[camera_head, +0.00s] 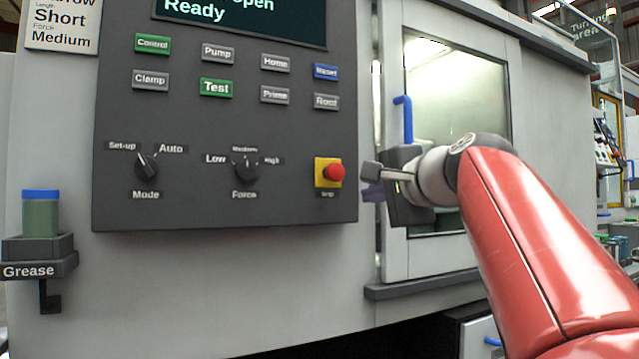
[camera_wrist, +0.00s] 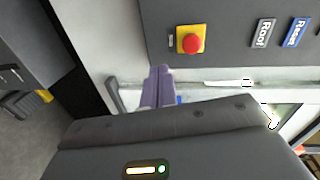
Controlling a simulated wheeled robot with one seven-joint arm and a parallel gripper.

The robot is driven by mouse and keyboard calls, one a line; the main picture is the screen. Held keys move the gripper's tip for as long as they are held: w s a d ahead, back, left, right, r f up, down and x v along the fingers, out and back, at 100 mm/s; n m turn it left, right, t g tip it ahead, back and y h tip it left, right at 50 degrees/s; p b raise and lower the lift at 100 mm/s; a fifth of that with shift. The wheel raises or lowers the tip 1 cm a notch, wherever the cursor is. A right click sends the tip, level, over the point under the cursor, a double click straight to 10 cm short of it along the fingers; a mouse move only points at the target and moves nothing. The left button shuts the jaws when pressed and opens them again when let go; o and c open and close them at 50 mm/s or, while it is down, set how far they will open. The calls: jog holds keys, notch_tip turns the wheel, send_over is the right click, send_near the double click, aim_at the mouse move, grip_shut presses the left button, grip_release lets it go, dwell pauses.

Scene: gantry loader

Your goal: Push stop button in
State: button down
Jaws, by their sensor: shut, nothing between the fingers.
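The stop button (camera_head: 334,172) is a red round knob on a yellow square plate, low at the right edge of the dark control panel. It also shows in the wrist view (camera_wrist: 193,43), above and right of my fingertips. It stands out from its plate. My gripper (camera_head: 370,182) is just right of the button in the head view, with a visible gap between them. In the wrist view, its purple fingers (camera_wrist: 160,72) are together and empty, pointing toward the panel and apart from the button. The fingers are partly hidden in the head view.
The control panel (camera_head: 285,215) carries labelled buttons, a Mode knob (camera_head: 147,166) and a Force knob (camera_head: 245,168). A windowed door (camera_head: 395,258) with a blue handle (camera_head: 404,118) is right of the panel, behind my arm. A grease cup (camera_head: 40,215) stands far left.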

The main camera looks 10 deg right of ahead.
aim_at(338, 172)
jog(key=shift+m+t+y, duration=0.4)
jog(key=shift+m+t, duration=0.1)
jog(key=shift+t, duration=0.3)
jog(key=r, duration=0.1)
jog(key=d+r, duration=0.1)
jog(key=r, duration=0.1)
jog(key=s+d+r, duration=0.1)
jog(key=shift+d+r, duration=0.1)
jog(key=shift+r, duration=0.15)
jog(key=shift+w, duration=0.15)
jog(key=p+x, duration=0.6)
jog(key=x, duration=0.6)
jog(key=shift+w+r+p, duration=0.1)
jog(key=shift+w+p, duration=0.25)
jog(key=shift+p, duration=0.05)
jog(key=shift+w+a, duration=0.3)
jog(key=shift+w, duration=0.25)
